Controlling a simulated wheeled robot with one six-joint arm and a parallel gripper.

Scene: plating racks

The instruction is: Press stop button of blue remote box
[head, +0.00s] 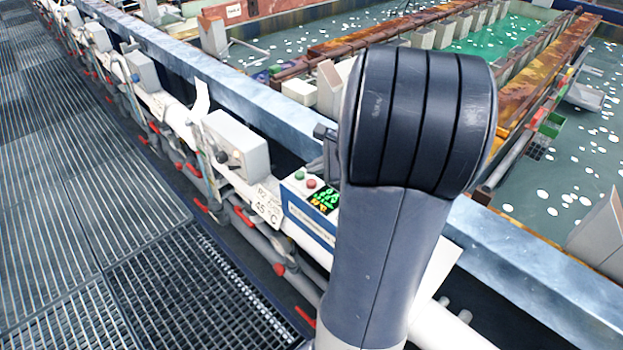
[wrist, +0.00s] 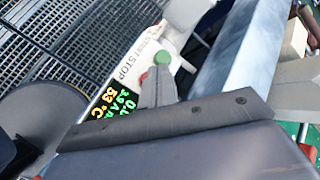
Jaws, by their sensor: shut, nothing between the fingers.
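The blue remote box (head: 308,212) stands at the tank rim in the head view, left of my arm, which hides its right part. Its top panel has a green button (head: 299,175), a red button (head: 311,183) and a lit display (head: 326,199). In the wrist view my gripper (wrist: 157,72) is shut and empty, its fingers over the panel. The tips are close to the green button (wrist: 162,57). Contact cannot be told. The display (wrist: 113,101) shows left of the fingers.
A grey box (head: 238,143) and white pipes with red valve handles (head: 279,269) run along the tank rim. A metal rail (head: 250,95) lies behind the remote box. Grated walkway (head: 90,180) is clear at left; liquid tanks lie beyond the rail.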

